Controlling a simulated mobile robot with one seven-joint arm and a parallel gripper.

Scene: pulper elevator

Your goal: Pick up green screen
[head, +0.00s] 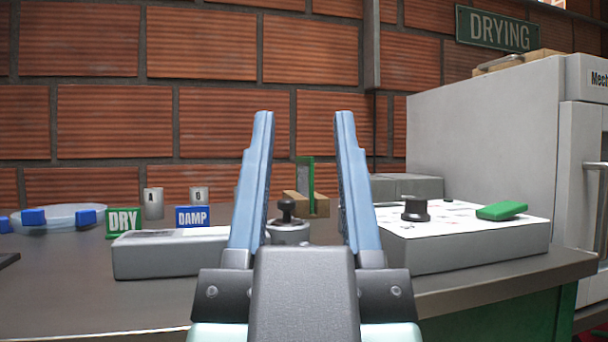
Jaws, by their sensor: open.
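A thin green upright piece (309,185), which looks like the green screen, stands at a wooden block (322,204) at the back of the counter. It appears between my two fingers in the picture, and its lower part is partly hidden. My gripper (304,118) is open and empty, fingers pointing forward and up in front of it. I cannot tell the distance between them. A flat green block (502,210) lies on the white-topped grey box at the right.
The counter (70,285) holds a grey box (170,255), a black-knobbed part (287,225), DRY (123,222) and DAMP (193,217) signs, and a bowl (62,216) with blue blocks. The white-topped box (470,240) and a grey cabinet (480,125) stand right. A brick wall is behind.

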